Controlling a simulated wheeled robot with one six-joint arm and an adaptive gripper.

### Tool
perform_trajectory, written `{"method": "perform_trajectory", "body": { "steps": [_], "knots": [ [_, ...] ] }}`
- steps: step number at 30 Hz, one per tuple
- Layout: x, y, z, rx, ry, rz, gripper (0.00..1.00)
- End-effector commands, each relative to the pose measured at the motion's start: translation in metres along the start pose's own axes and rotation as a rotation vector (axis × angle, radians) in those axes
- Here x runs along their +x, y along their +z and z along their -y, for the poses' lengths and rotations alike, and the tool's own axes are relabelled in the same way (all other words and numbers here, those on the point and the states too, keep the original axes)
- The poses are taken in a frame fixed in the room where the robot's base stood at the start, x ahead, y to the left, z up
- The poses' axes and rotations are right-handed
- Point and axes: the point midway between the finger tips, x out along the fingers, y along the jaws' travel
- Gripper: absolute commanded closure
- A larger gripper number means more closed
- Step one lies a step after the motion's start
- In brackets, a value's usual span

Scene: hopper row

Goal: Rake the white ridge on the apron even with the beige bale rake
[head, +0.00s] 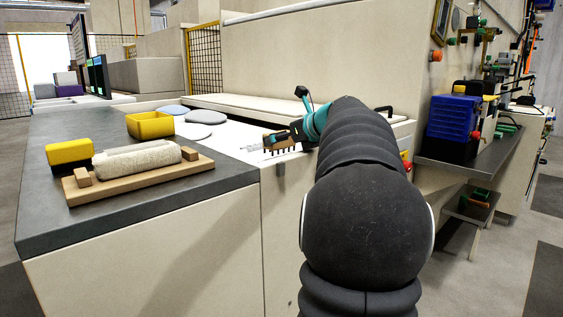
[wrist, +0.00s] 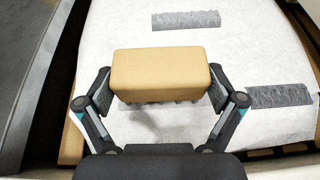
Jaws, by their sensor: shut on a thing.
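The beige bale rake (wrist: 160,74) is a rounded block held crosswise between the two fingers of my gripper (wrist: 160,92). In the head view the rake (head: 276,141) shows as a small brown comb with dark teeth, low over the white apron. My gripper (head: 298,132) is shut on it, partly hidden by my arm. The apron (wrist: 130,40) is a pale sheet-like surface filling most of the wrist view. I cannot make out a distinct white ridge on it. A dark ragged edge shows just under the rake; whether it touches the apron I cannot tell.
Grey patches (wrist: 186,20) mark the apron ahead and right (wrist: 279,96). On the dark counter (head: 110,225) stand a wooden tray (head: 135,189) with a pale roll, a yellow bin (head: 150,124), and a yellow-black block (head: 70,155). Flat grey discs (head: 205,117) lie behind. A blue box (head: 453,120) stands right.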

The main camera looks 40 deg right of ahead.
Motion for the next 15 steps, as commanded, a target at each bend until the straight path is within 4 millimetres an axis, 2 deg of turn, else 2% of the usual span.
{"method": "perform_trajectory", "body": {
  "steps": [1,4,10,15],
  "knots": [
    [0.007,-0.006,-0.011,0.007,0.019,-0.014,0.46],
    [0.004,0.004,-0.02,-0.003,0.021,-0.013,0.46],
    [-0.007,0.027,-0.023,-0.009,0.013,-0.008,0.46],
    [-0.014,0.038,-0.022,-0.007,0.01,-0.009,0.46]
  ]
}}
